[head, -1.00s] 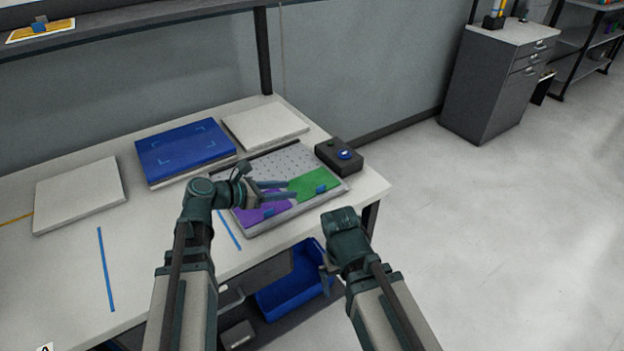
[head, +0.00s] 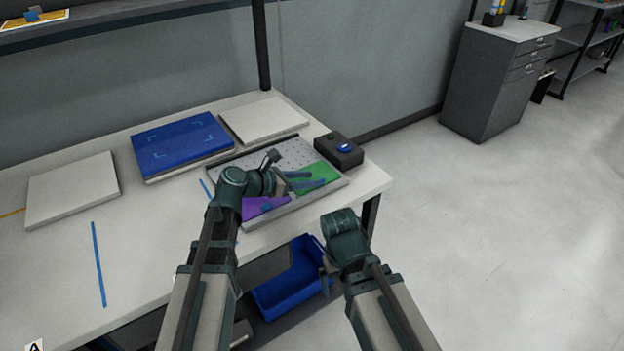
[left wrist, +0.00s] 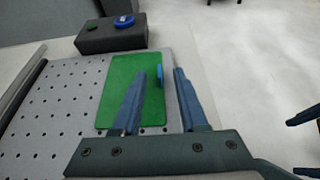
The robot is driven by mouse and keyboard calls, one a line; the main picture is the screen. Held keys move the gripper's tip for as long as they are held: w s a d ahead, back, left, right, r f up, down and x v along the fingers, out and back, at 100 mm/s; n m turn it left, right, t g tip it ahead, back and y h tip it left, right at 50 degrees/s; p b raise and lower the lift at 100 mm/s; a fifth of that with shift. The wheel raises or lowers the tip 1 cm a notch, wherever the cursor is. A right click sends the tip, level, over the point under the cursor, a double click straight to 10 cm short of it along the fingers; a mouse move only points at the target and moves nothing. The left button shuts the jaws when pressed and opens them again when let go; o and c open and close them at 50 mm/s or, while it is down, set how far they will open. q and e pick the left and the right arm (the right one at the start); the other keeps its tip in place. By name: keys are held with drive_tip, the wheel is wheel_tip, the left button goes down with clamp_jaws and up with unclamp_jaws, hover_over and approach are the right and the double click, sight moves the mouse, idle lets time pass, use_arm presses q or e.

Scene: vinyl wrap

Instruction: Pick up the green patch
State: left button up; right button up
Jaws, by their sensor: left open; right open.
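The green patch (head: 319,175) lies flat on the perforated grey tray (head: 282,158) at the table's right end. In the left wrist view the green patch (left wrist: 122,82) has a small blue tab (left wrist: 159,76) on its right edge. My left gripper (head: 325,180) is open and empty; its blue fingers reach over the patch, and part of the patch is hidden behind them. In the left wrist view its fingers (left wrist: 160,84) point toward the tab, one on each side of it in the picture. My right gripper (head: 326,270) is beside the table's front edge, away from the patch.
A purple patch (head: 258,207) lies on the tray, partly hidden by my left arm. A black box with a blue button (head: 340,149) stands behind the tray. A blue panel (head: 182,148) and white panels (head: 264,119) lie farther left. A blue bin (head: 288,285) is under the table.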

sight(320, 170)
use_arm(q)
drive_tip(key=b+x, duration=0.1)
drive_tip(key=x, duration=0.1)
drive_tip(key=b+x, duration=0.1)
drive_tip(key=x, duration=0.2)
drive_tip(key=shift+a+f, duration=0.2)
drive_tip(key=shift+f, duration=0.15)
drive_tip(key=shift+w+d, duration=0.1)
drive_tip(key=shift+d, duration=0.05)
clamp_jaws()
